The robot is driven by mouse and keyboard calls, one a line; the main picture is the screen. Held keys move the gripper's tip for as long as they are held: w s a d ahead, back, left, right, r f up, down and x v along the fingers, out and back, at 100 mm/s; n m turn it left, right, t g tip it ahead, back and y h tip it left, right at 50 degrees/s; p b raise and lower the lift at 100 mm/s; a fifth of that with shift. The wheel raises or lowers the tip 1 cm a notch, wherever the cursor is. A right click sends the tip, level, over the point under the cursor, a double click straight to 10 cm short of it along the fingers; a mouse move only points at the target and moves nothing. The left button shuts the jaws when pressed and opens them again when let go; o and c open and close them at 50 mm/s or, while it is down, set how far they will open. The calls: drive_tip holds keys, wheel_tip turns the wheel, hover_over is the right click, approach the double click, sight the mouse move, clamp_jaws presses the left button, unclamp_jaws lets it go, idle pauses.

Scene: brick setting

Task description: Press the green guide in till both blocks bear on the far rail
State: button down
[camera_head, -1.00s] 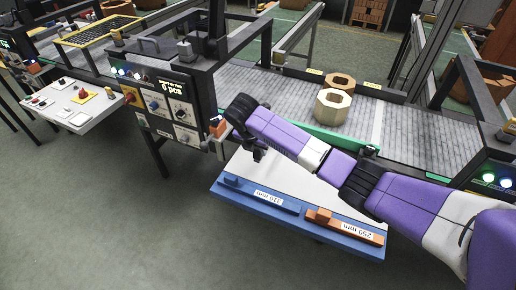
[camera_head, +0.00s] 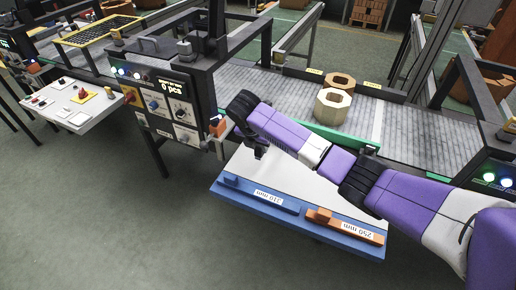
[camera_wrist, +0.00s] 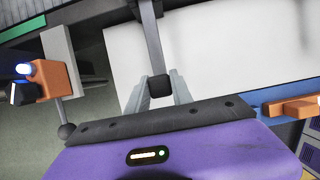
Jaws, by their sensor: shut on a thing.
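Two eight-sided blocks stand on the grey roller conveyor (camera_head: 275,90). The brown block (camera_head: 341,79) is close to the dark far rail (camera_head: 376,89). The cream block (camera_head: 333,104) is in front of it, nearer to me. I cannot tell whether either touches the rail. The green guide (camera_head: 352,140) runs along the near side, apart from the cream block and partly hidden by my arm. In the wrist view my gripper (camera_wrist: 160,96) is shut on a black knob (camera_wrist: 160,86) at the end of a grey rod (camera_wrist: 152,40). In the head view my gripper (camera_head: 259,152) is at the near side.
A white board (camera_head: 285,180) lies below my arm. On the blue ledge (camera_head: 224,194) are a blue piece marked 310 mm (camera_head: 262,197) and an orange piece marked 250 mm (camera_head: 345,226). A control panel (camera_head: 170,105) stands at left.

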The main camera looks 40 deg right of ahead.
drive_tip(key=w+d+b, duration=0.1)
drive_tip(key=d, duration=0.2)
drive_tip(key=w+d+b, duration=0.1)
drive_tip(key=d+b, duration=0.1)
drive_tip(key=d, duration=0.2)
drive_tip(key=w+d+b, duration=0.1)
drive_tip(key=d, duration=0.2)
drive_tip(key=shift+w+d, duration=0.4)
drive_tip(key=shift+w+d+r, duration=0.1)
drive_tip(key=shift+d, duration=0.15)
drive_tip(key=c, duration=1.1)
unclamp_jaws()
drive_tip(key=shift+a+r, duration=0.15)
drive_tip(key=shift+r, duration=0.05)
drive_tip(key=b+v, duration=0.1)
drive_tip(key=v, duration=0.6)
drive_tip(key=shift+r, duration=0.1)
